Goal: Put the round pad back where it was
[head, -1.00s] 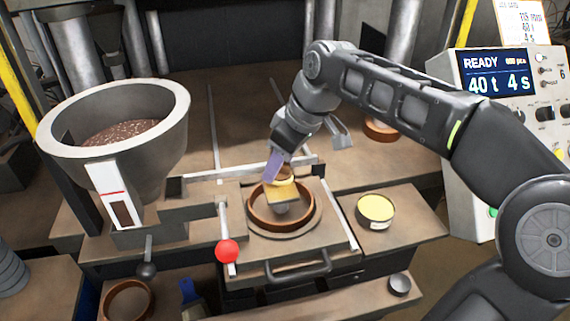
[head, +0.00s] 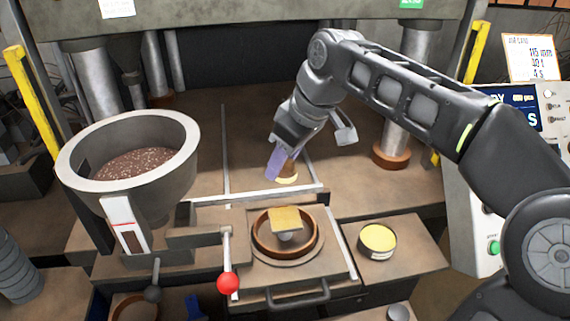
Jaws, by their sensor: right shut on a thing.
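The round pad (head: 287,179) has a pale cream underside and a brown upper part. My right gripper (head: 281,164) is shut on its brown part and holds it in the air, above and behind the ring mould. One purple finger shows; the other is largely hidden. The brown ring mould (head: 260,243) sits on a round plate on the press slide, with a yellow square piece (head: 286,217) over a small grey part inside it. My left gripper is out of view.
A grey hopper (head: 180,165) with dark granules stands at the left. A press column (head: 396,110) and a control box (head: 489,220) are at the right. The bed behind the pad is clear.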

